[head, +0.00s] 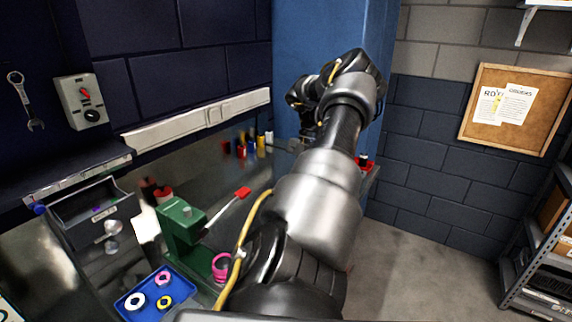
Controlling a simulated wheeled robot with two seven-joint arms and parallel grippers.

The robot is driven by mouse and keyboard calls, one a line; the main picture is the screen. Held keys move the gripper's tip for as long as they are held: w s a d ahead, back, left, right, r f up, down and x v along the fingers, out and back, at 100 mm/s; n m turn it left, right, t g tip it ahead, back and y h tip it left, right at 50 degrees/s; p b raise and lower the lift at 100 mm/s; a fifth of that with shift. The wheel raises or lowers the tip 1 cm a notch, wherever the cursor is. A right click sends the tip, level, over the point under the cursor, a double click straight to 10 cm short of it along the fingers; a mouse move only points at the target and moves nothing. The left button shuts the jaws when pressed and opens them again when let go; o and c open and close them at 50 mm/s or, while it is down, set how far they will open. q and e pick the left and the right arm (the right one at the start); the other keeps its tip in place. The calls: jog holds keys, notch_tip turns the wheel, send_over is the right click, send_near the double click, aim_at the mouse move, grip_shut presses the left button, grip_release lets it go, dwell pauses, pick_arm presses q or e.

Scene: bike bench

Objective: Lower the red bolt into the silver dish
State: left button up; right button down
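One of my arms, apparently the right, fills the middle of the head view and reaches toward the far end of the bench. Its gripper (306,128) is small, dark and partly hidden by its own wrist, so its fingers cannot be told open or shut. I cannot make out a red bolt in it. A small greyish shape (295,146) lies just below the gripper; I cannot tell whether it is the silver dish. My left gripper is not in view.
Nearer are a green block-shaped tool (181,232), a red-tipped rod (243,192), a blue tray (128,308) with several rings, and a grey bin (82,224). A blue column (300,40) stands behind the arm.

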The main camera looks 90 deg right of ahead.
dwell(0.4)
jog(key=shift+w+a+f+b, duration=0.1)
jog(key=shift+w+a+b, duration=0.05)
jog(key=shift+a+b, duration=0.15)
dwell(0.5)
jog(key=shift+f+b, duration=1)
jog(key=shift+f, duration=0.2)
jog(key=shift+f+b, duration=2.05)
jog(key=shift+f, duration=0.45)
dwell(0.8)
jog(key=c, duration=1.4)
grip_release()
jog(key=shift+o, duration=0.2)
